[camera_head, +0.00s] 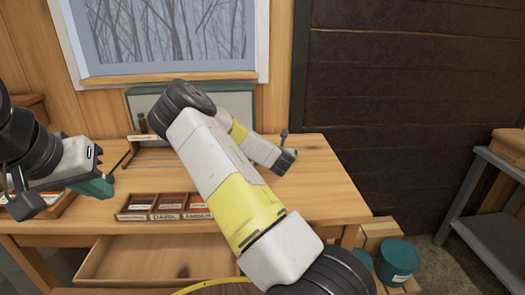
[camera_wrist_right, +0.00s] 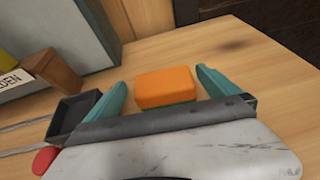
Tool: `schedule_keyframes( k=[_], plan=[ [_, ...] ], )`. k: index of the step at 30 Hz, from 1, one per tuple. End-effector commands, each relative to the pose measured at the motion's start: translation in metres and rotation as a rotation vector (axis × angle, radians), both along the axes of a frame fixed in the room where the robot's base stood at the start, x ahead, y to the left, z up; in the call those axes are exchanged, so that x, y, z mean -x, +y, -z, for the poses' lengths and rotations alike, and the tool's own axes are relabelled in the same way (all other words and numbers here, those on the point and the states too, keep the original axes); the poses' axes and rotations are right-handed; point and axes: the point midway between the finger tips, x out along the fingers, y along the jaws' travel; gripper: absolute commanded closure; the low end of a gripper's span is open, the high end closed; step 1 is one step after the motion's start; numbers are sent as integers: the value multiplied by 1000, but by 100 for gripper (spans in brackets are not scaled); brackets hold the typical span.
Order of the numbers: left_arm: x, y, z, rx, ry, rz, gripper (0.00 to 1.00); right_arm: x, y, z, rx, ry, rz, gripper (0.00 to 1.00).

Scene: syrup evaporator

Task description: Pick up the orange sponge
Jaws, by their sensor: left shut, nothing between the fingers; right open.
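The orange sponge (camera_wrist_right: 166,87) lies on the wooden table (camera_wrist_right: 230,50), with a green strip along its lower edge. In the right wrist view it sits between the two teal fingers of my right gripper (camera_wrist_right: 161,79). The fingers are open, with a gap on each side of the sponge. My left gripper (camera_head: 100,187) is shut and empty at the left, above the table's left part.
Labelled wooden trays (camera_head: 165,207) stand at the table's front. A dark tray (camera_wrist_right: 72,117) and a brown container (camera_wrist_right: 55,72) are left of the right gripper. The drawer (camera_head: 160,258) below is open. A grey shelf (camera_head: 490,210) stands at right.

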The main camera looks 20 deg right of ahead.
Motion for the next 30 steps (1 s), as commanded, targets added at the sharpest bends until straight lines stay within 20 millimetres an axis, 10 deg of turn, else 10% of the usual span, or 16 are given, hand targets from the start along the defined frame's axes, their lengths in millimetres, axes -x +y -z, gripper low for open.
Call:
schedule_keyframes(
  k=[18, 27, 30],
  plan=[
    [0, 0, 0, 0, 0, 0, 100, -39, -18, 19, 0, 0, 0, 2],
    [0, 0, 0, 0, 0, 0, 100, -39, -18, 19, 0, -1, 0, 59],
    [0, 0, 0, 0, 0, 0, 100, -39, -18, 18, 0, -1, 0, 59]
  ],
)
